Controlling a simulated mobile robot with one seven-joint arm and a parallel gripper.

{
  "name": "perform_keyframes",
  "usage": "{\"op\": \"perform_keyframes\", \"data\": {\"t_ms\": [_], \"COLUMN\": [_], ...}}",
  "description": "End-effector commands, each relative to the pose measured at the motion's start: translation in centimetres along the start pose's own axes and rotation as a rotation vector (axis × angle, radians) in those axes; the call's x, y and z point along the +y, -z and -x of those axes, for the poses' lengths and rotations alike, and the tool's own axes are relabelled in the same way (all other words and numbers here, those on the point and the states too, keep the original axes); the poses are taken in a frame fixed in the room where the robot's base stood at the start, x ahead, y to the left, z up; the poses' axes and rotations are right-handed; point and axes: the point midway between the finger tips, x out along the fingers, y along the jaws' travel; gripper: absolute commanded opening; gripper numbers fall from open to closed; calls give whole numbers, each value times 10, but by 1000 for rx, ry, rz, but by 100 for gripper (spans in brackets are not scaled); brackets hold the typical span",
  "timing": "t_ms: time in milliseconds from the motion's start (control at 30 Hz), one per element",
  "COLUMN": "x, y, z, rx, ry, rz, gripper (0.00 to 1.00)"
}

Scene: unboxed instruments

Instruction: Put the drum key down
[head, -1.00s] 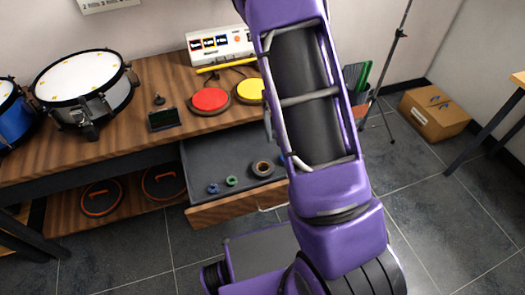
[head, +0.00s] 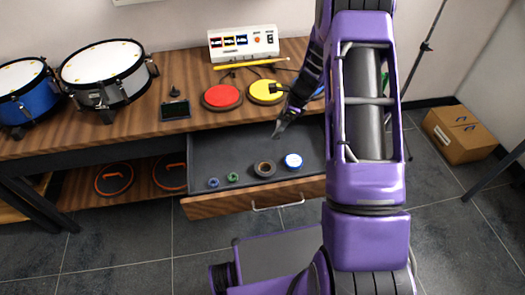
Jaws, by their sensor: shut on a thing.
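My gripper (head: 283,122) hangs over the open drawer (head: 222,155), above its back half and in front of the yellow pad. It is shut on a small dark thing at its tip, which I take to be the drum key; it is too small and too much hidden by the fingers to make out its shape.
On the wooden bench stand a blue drum (head: 25,92), a silver drum (head: 103,75), a dark small screen (head: 175,110), a red pad (head: 221,97), a yellow pad (head: 267,92) and a white box (head: 243,43). The drawer's back left floor is clear. A cardboard box (head: 461,134) sits at right.

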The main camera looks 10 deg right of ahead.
Motion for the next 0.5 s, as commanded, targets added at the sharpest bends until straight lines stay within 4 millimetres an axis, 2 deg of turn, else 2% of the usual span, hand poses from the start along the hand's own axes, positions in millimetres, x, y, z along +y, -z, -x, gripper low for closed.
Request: {"op": "perform_keyframes", "data": {"t_ms": [100, 200, 300, 500], "x": [-17, -30, -42, -55], "y": [-2, -1, 0, 4], "z": [-10, -15, -19, -22], "rx": [-1, 1, 2, 4], "ry": [133, 235, 320, 428], "rz": [-324, -566, -763, -1022], "gripper": [19, 19, 19, 19]}}
